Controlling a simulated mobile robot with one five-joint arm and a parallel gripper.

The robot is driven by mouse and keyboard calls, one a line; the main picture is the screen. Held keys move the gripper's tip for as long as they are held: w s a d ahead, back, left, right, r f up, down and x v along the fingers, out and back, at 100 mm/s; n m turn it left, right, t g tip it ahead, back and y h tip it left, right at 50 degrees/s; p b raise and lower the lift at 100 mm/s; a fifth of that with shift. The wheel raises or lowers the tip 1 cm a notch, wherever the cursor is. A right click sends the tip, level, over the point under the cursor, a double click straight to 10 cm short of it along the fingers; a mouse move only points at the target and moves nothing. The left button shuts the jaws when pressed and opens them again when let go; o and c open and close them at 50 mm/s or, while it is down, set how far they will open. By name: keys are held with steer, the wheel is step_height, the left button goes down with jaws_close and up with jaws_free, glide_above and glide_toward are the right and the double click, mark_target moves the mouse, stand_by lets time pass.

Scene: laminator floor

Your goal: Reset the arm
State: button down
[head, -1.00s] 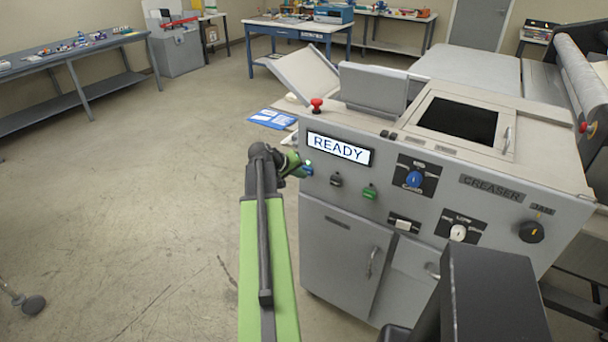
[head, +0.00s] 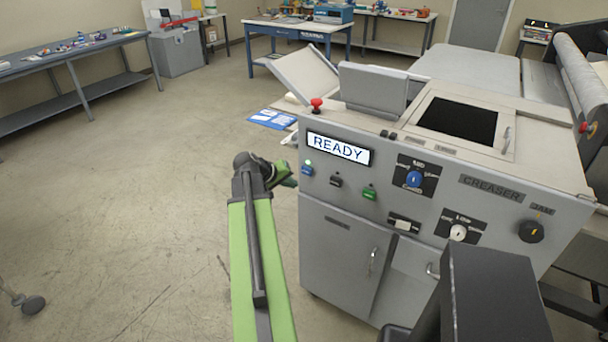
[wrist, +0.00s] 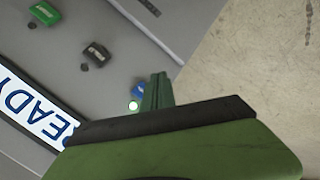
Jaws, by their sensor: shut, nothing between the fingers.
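My green and black arm reaches up from the bottom of the head view. My gripper (head: 285,174) is just left of the front panel of the grey creaser (head: 345,235), lower than its lit READY display (head: 338,148). In the wrist view my gripper (wrist: 158,80) shows as narrow green fingers shut together, with nothing between them. The blue button (head: 307,170) is now in plain view, with a lit green lamp above it. In the wrist view the blue button (wrist: 139,90) is partly hidden behind the fingers.
A black button (head: 336,180) and a green button (head: 369,192) sit right of the blue one. A red knob (head: 317,104) stands on the creaser's top edge. Open floor (head: 130,220) lies left of my arm. A long bench (head: 75,65) stands at the far left.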

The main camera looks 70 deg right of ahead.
steer(key=shift+w+a, duration=0.1)
steer(key=shift+a, duration=0.4)
